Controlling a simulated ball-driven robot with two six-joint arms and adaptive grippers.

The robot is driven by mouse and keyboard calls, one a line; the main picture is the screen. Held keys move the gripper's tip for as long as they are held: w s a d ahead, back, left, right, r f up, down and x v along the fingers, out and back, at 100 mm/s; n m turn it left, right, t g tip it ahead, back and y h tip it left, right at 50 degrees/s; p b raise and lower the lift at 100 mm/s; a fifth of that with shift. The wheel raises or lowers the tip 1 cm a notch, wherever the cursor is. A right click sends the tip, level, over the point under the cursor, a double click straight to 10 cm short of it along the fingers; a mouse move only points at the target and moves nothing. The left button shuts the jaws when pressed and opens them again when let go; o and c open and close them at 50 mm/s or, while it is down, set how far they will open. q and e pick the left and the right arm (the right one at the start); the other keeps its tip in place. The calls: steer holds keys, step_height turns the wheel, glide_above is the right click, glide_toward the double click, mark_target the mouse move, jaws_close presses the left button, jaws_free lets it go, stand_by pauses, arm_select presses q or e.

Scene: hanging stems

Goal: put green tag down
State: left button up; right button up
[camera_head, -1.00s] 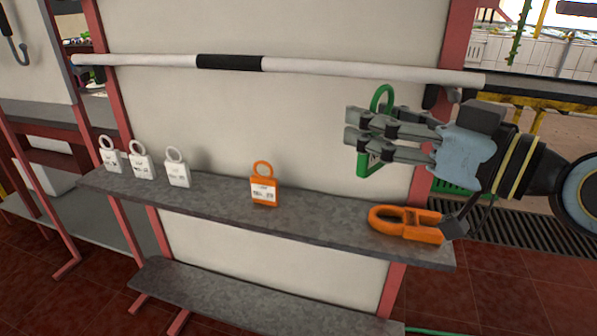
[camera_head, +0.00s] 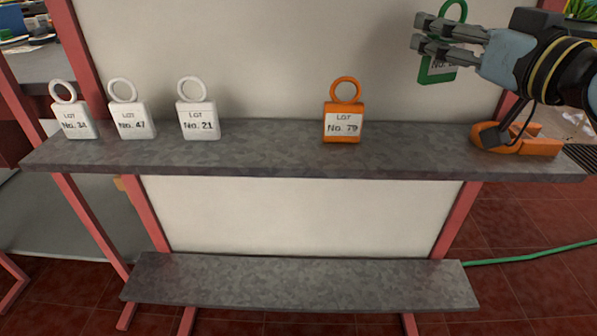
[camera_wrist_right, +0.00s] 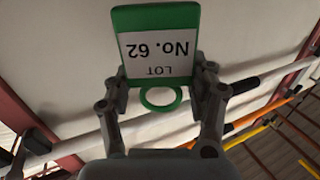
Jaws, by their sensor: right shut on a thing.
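The green tag (camera_head: 437,70) is in the right gripper (camera_head: 440,38), held above the right part of the grey upper shelf (camera_head: 270,155). Its ring stands above the fingers and its body hangs below them, partly hidden by the fingers in the head view. In the right wrist view the green tag (camera_wrist_right: 157,20) shows a white label reading LOT No. 62, upside down in the picture, with its green ring between the fingers of the right gripper (camera_wrist_right: 160,95). The left gripper is in neither view.
Three white tags (camera_head: 197,112) stand at the left of the upper shelf. An orange tag (camera_head: 343,118), No. 79, stands right of its middle. An orange clamp-like thing (camera_head: 520,140) lies at the right end. Bare shelf lies between the orange tag and that thing.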

steer(key=f+b, duration=0.1)
steer(key=f, duration=0.2)
steer(key=w+f+b, duration=0.1)
steer(key=f+b, duration=0.1)
steer(key=f, duration=0.2)
steer(key=a+f+b, duration=0.1)
steer(key=f, duration=0.3)
steer(key=shift+w+b, duration=0.3)
steer(key=shift+b, duration=0.05)
steer(key=shift+f, duration=0.1)
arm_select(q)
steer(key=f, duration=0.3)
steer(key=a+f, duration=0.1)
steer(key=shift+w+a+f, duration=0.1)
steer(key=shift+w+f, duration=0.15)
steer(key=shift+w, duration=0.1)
